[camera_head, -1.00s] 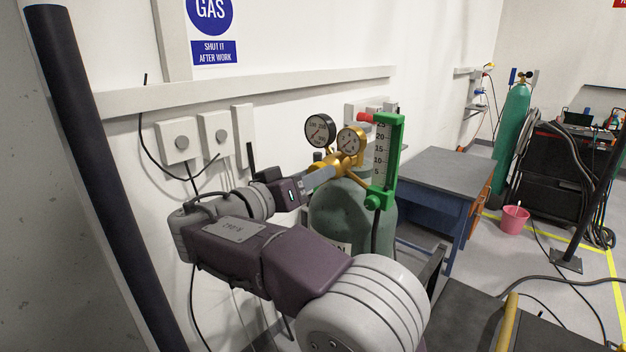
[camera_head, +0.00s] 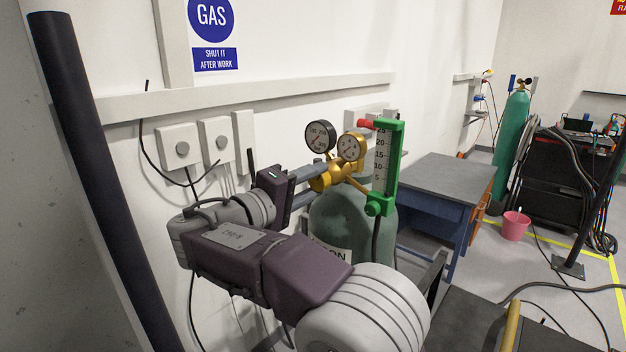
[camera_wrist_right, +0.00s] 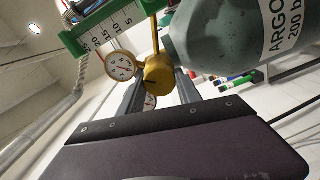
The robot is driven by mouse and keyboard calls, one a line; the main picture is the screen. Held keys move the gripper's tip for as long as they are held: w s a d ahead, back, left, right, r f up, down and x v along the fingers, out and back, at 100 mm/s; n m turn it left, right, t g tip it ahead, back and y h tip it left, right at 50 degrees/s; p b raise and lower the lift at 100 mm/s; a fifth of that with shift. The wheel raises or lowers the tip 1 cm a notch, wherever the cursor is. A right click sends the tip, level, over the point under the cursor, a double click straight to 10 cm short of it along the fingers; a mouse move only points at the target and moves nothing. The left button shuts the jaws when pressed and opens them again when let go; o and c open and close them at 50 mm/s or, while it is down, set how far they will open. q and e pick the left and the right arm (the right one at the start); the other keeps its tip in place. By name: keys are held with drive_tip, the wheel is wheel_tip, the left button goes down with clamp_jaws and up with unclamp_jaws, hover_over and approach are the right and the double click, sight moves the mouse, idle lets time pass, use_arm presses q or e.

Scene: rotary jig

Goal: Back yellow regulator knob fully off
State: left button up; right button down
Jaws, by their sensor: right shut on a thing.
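The yellow regulator knob (camera_head: 322,180) is at the left end of the brass regulator, on top of a green gas cylinder (camera_head: 343,225). It also shows as a rounded golden piece between the fingers in the right wrist view (camera_wrist_right: 159,76). My right gripper (camera_head: 316,182) reaches it from the left, its two fingers on either side, shut on the knob. The regulator carries two round gauges (camera_head: 351,147) and a green-framed flow scale (camera_head: 386,165). The fingers hide part of the knob. My left gripper is not in view.
The wall with switch boxes (camera_head: 216,139) and a GAS sign (camera_head: 211,16) is close behind. A grey-topped blue table (camera_head: 446,178) stands right of the cylinder. A pink bucket (camera_head: 515,224) and another green cylinder (camera_head: 512,140) are farther right.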

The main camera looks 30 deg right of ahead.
drive_tip(key=n+p, duration=0.2)
drive_tip(key=n, duration=0.2)
drive_tip(key=shift+r+n, duration=0.1)
drive_tip(key=shift+n, duration=0.2)
drive_tip(key=shift+n+p, duration=0.8)
drive_tip(key=shift+n, duration=0.7)
drive_tip(key=c, duration=0.8)
unclamp_jaws()
drive_tip(key=shift+s+a+f, duration=0.15)
drive_tip(key=shift+a+f, duration=0.1)
drive_tip(key=shift+a, duration=0.05)
drive_tip(key=b+v, duration=0.2)
drive_tip(key=v, duration=0.6)
drive_tip(key=shift+s+a+r, duration=0.1)
drive_tip(key=shift+a, duration=0.05)
